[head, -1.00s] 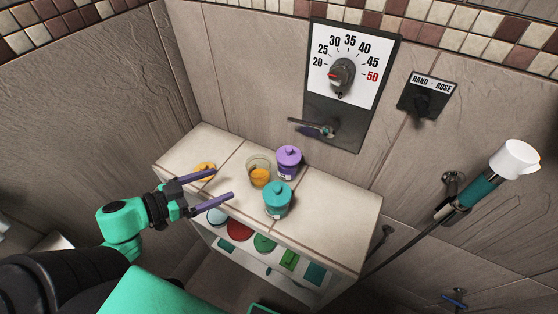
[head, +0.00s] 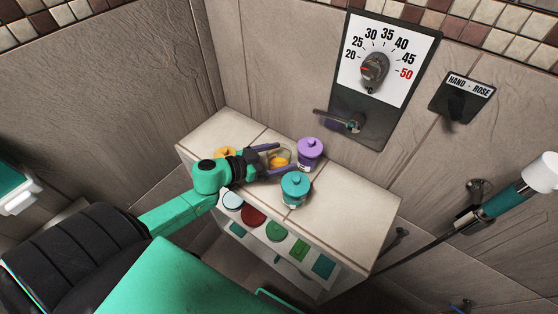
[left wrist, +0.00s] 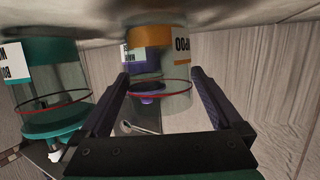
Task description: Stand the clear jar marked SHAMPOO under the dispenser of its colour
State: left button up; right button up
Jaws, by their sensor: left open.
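The clear jar with orange contents (head: 280,161) stands upright on the tiled ledge, lidless. It also shows in the left wrist view (left wrist: 165,72), upside down, with part of a label ending in "POO". My left gripper (head: 282,160) is open, its dark fingers on either side of this jar. I cannot tell whether they touch it. It also shows in the left wrist view (left wrist: 163,88). No dispenser is plainly identifiable; a teal and white fixture (head: 15,192) is cut off at the left edge. My right gripper is not in view.
A lidded teal jar (head: 295,190) stands close in front of the clear jar, and a lidded purple jar (head: 310,151) close behind right. An orange object (head: 225,153) is partly hidden behind my arm. The ledge's right part (head: 350,206) is clear. A tap lever (head: 338,121) juts out above.

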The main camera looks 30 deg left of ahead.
pick_arm(q)
jog(key=c, duration=1.5)
jog(key=shift+r, duration=0.15)
